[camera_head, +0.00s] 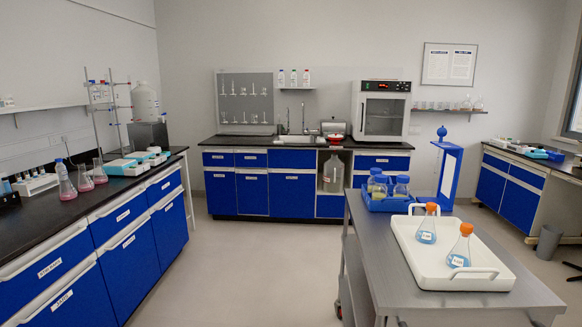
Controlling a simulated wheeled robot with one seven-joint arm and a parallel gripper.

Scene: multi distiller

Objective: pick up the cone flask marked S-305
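Two cone flasks with orange caps and blue liquid stand on a white tray (500,284) at the right front. The farther capped flask (427,228) is near the tray's back left, and the nearer capped flask (460,254) is at its right. Both bear small white labels too small to read surely. My gripper is not in view.
The tray rests on a grey metal cart (377,240), with a blue rack (384,203) of blue-lidded bottles behind it. The left bench (40,220) also holds a clamp stand (100,115) and instruments. The floor (250,270) between the left bench and the cart is clear.

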